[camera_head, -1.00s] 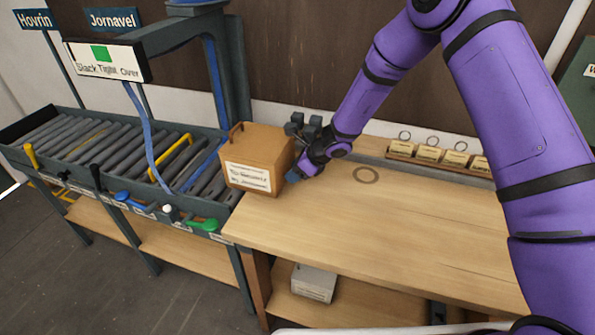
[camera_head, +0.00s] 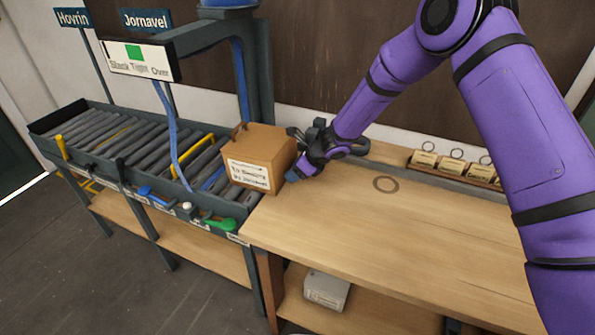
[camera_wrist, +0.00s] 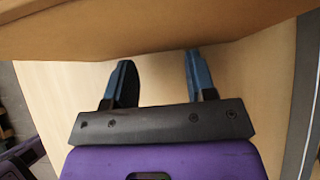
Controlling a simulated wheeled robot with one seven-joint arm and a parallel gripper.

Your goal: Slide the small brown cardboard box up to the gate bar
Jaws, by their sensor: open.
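The small brown cardboard box (camera_head: 262,152) has a white label on its front. It sits at the left end of the wooden bench, its left part over the edge of the roller conveyor. My gripper (camera_head: 296,172) is at the box's right side, low near the bench top, with open fingers. In the wrist view the box (camera_wrist: 150,30) fills the top, and the two blue fingertips (camera_wrist: 157,78) stand apart, pointing at it with nothing between them. I cannot tell whether they touch it. A yellow bar (camera_head: 200,152) crosses the rollers left of the box; it may be the gate bar.
The roller conveyor (camera_head: 100,132) runs left, with yellow, blue, white and green levers along its front. A sign reading "Slack Tight Over" (camera_head: 140,60) hangs above. Tags (camera_head: 452,165) stand at the bench's back. A grey box (camera_head: 326,290) is on the lower shelf. The bench's (camera_head: 400,240) middle is clear.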

